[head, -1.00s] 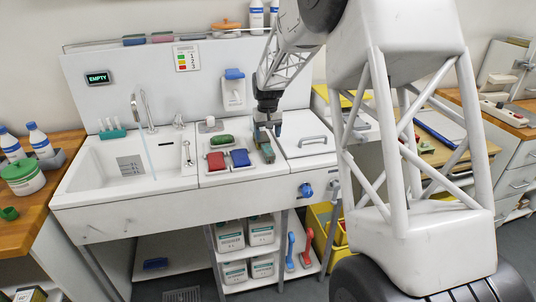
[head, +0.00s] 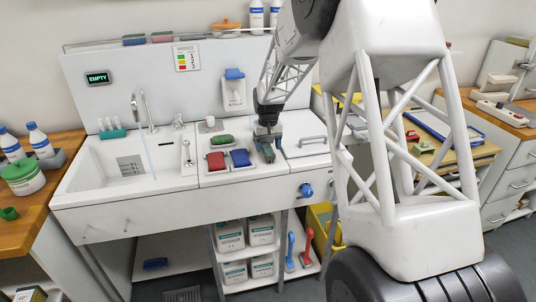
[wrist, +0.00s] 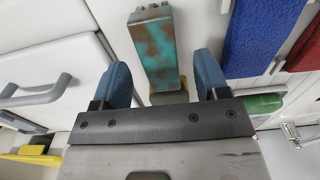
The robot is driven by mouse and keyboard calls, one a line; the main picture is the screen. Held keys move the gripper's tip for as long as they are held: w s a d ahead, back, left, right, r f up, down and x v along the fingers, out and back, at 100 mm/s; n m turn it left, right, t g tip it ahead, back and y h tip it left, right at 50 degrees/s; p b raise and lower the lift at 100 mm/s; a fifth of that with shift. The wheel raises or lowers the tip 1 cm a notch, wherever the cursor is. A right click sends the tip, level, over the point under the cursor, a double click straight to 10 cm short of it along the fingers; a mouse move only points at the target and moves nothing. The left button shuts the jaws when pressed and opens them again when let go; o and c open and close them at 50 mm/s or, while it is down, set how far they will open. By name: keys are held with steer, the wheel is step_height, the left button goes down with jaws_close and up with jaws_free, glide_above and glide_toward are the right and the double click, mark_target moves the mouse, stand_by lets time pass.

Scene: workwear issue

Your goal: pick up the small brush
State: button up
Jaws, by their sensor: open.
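A worn teal-and-brown block-like piece (head: 267,152) lies on the white counter right of the blue pad; I take it for the small brush, though no bristles show clearly. In the wrist view this piece (wrist: 158,45) lies lengthwise ahead of the gap between my fingers, its near end close to the gap. My gripper (head: 268,134) is over its far end in the head view, pointing down. In the wrist view my gripper (wrist: 163,78) is open, with blue fingertips either side and nothing clamped. A small tan part (wrist: 183,86) shows beside the near end.
A red pad (head: 216,162), a blue pad (head: 240,158) and a green oval item (head: 221,140) lie left on the counter. A lid with a grey handle (head: 312,141) is close on the right. The sink (head: 125,163) is farther left.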

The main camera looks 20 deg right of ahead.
steer(key=shift+f, duration=1.25)
steer(key=c, duration=1)
steer(key=shift+r, duration=0.2)
steer(key=shift+r, duration=1.55)
steer(key=s, duration=0.5)
steer(key=s+r, duration=0.1)
steer(key=s, duration=0.4)
steer(key=s+a, duration=0.1)
steer(key=s, duration=0.5)
steer(key=shift+r, duration=0.25)
